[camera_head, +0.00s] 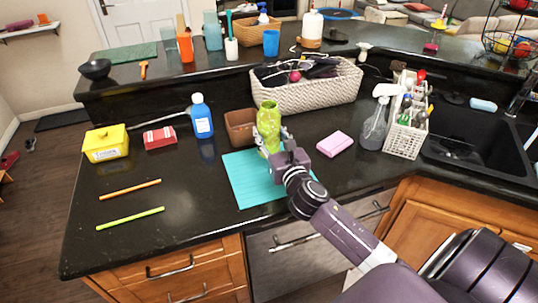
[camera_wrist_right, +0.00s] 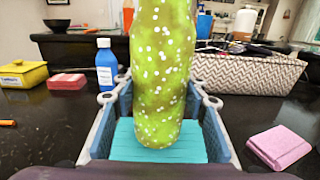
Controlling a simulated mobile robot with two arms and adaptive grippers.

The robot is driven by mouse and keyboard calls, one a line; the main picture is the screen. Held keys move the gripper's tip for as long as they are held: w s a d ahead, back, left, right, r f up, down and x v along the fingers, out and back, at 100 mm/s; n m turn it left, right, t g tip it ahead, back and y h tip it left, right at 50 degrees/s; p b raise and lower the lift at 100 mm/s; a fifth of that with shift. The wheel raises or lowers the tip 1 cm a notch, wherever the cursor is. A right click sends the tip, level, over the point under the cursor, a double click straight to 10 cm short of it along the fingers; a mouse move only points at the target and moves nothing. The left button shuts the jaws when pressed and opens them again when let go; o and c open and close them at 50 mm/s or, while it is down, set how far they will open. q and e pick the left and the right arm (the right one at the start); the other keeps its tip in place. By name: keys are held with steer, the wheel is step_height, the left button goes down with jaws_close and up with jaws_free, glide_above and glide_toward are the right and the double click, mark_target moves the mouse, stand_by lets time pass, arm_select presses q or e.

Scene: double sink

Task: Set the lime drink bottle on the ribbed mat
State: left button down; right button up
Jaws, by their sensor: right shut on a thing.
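The lime drink bottle (camera_head: 268,122) is yellow-green and stands upright between the fingers of my right gripper (camera_head: 280,155). In the right wrist view the bottle (camera_wrist_right: 160,75) shows white dots, with a blue-padded finger on each side; its top is cut off. The teal ribbed mat (camera_head: 245,180) lies flat on the black counter. It shows behind and below the bottle in the right wrist view (camera_wrist_right: 125,150). The bottle is over or at the mat's back right part; I cannot tell whether its base touches. My left gripper is not in view.
A brown box (camera_head: 238,128) is close behind the mat, with a blue bottle (camera_head: 202,118) to its left. A pink sponge (camera_head: 334,144) lies right of the gripper. A woven basket (camera_head: 305,92) stands behind. The mat's left and front parts are bare.

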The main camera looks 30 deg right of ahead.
mark_target(272, 150)
step_height(272, 150, down, 3)
steer(key=shift+f, duration=0.1)
steer(key=shift+f+b, duration=0.35)
steer(key=shift+f, duration=0.25)
step_height(272, 150, down, 2)
steer(key=shift+f+b, duration=0.2)
steer(key=shift+b, duration=0.15)
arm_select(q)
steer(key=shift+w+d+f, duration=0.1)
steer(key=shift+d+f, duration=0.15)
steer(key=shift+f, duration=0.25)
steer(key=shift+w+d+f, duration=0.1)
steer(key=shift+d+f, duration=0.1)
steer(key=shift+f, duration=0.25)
arm_select(e)
steer(key=shift+f, duration=0.4)
steer(key=shift+f, duration=0.2)
steer(key=o, duration=1.2)
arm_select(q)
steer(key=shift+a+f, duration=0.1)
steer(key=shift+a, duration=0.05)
arm_select(e)
steer(key=shift+r, duration=0.1)
